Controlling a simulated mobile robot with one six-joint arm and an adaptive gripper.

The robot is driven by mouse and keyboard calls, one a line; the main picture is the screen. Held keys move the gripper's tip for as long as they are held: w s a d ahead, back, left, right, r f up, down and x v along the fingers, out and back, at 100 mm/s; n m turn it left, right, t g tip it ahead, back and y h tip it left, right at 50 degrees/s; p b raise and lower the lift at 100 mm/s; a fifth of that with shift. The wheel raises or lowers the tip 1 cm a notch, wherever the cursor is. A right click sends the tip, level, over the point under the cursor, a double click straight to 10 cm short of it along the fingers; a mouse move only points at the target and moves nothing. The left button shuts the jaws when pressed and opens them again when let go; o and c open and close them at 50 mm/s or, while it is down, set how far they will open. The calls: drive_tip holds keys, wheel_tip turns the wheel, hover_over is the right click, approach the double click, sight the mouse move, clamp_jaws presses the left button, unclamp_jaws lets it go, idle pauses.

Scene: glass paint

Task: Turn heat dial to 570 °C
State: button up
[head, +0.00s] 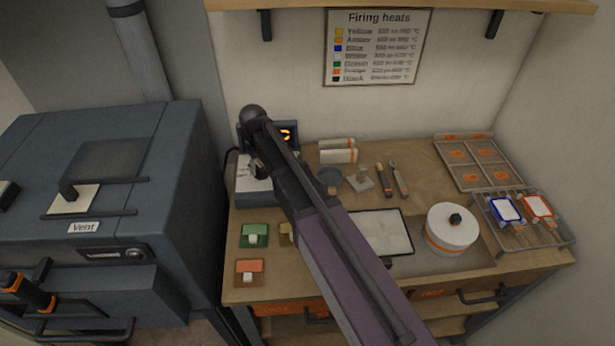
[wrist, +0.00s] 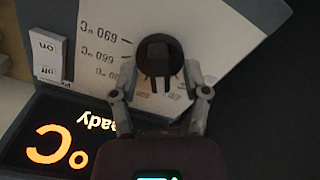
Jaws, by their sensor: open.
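The heat dial (wrist: 160,52) is a round black knob on the pale face of the control box, seen in the wrist view. The dial has two light marks on its near side. My gripper (wrist: 160,72) is open, with one finger on each side of the dial; I cannot tell whether they touch it. The printed °C scale (wrist: 100,52) appears upside down and is hard to read. In the head view my arm covers the dial, and the control box (head: 252,186) shows partly.
The blue-grey kiln (head: 150,180) stands close on the left. A white lidded pot (head: 452,232), a tray (head: 388,232), colour blocks (head: 255,235) and a wire rack (head: 545,238) occupy the bench. A rocker switch (wrist: 48,55) marked on and off sits beside the scale. A firing heats chart (head: 377,48) hangs above.

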sight(261, 167)
drive_tip(key=shift+n, duration=0.4)
drive_tip(key=shift+n, duration=1.1)
wheel_tip(261, 167, up, 14)
drive_tip(key=p, duration=1.4)
drive_tip(key=s+d+f+m+b, duration=0.4)
drive_tip(key=s+d, duration=0.4)
drive_tip(key=d, duration=0.4)
drive_tip(key=s+d+f+m+b, duration=0.4)
drive_tip(key=s+d, duration=0.5)
drive_tip(key=d, duration=0.3)
drive_tip(key=shift+d+f+m+b, duration=0.4)
drive_tip(key=shift+f+b, duration=0.25)
drive_tip(key=shift+s+d, duration=0.2)
